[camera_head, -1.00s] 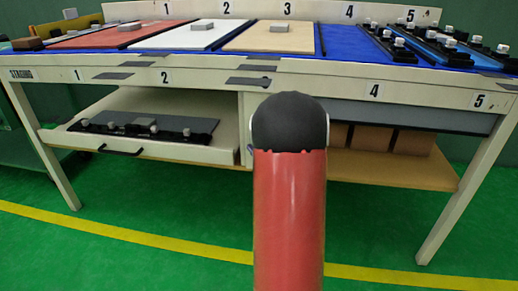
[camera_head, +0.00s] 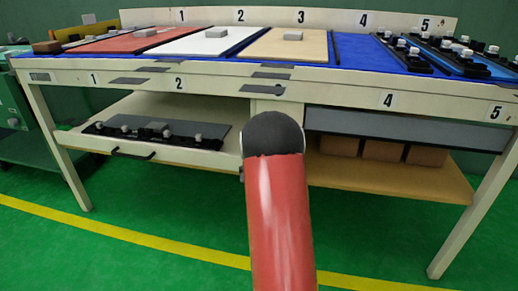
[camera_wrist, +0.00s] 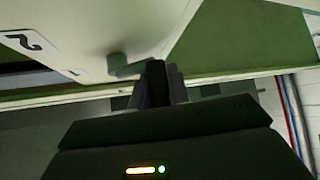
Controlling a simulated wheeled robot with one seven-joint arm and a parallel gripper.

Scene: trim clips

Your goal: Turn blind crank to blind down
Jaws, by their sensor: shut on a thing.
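The blind crank (camera_wrist: 118,64) is a small grey hub with a short arm on the cream front panel in the wrist view. My gripper (camera_wrist: 158,75) has its dark fingers together at the end of that arm, shut on the crank. The grey blind (camera_head: 400,128) hangs under the right of the bench's front edge, covering the upper part of the opening. Brown boxes show below it.
The bench (camera_head: 130,78) carries red, white and tan panels and, at right, several dark fixtures. An open drawer (camera_head: 165,153) with a dark board projects at lower left. A lower shelf (camera_head: 420,187) holds the boxes (camera_head: 385,151). The green floor in front is clear.

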